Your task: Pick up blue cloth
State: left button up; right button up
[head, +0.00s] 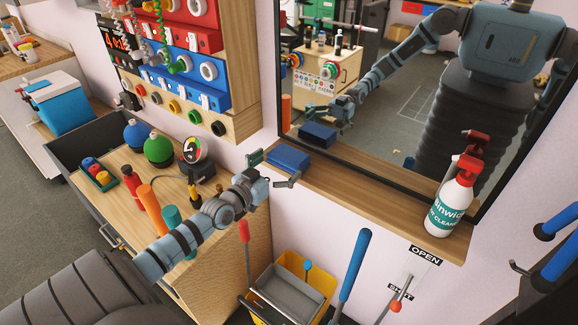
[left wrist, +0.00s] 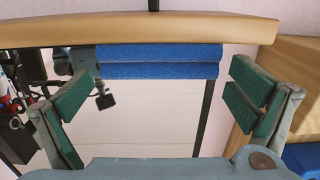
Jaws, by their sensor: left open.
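The blue cloth (head: 289,157) is a folded, flat bundle on the wooden ledge below the mirror. In the left wrist view the blue cloth (left wrist: 160,61) spans the upper middle, between and ahead of the two green-padded fingers. My left gripper (head: 272,170) is open and empty at the ledge's left end, close to the cloth's near left side. In the left wrist view my left gripper (left wrist: 162,88) has its fingers wide apart, with a gap on each side of the cloth. My right gripper is not seen.
The ledge (head: 365,198) carries a spray bottle (head: 449,207) at its right end. The mirror (head: 400,120) behind reflects my body and the cloth. A yellow bucket (head: 292,290) is below. The ledge's middle is clear.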

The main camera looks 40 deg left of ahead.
aim_at(289, 154)
pick_arm(q)
jog(key=w+b, duration=0.2)
jog(key=w, duration=0.2)
jog(key=shift+w+r+b, duration=0.15)
jog(key=shift+w+b, duration=0.1)
jog(key=shift+b, duration=0.15)
jog(key=shift+w, duration=0.25)
jog(key=shift+r, duration=0.1)
jog(key=shift+c, duration=0.4)
jog(key=c, duration=0.8)
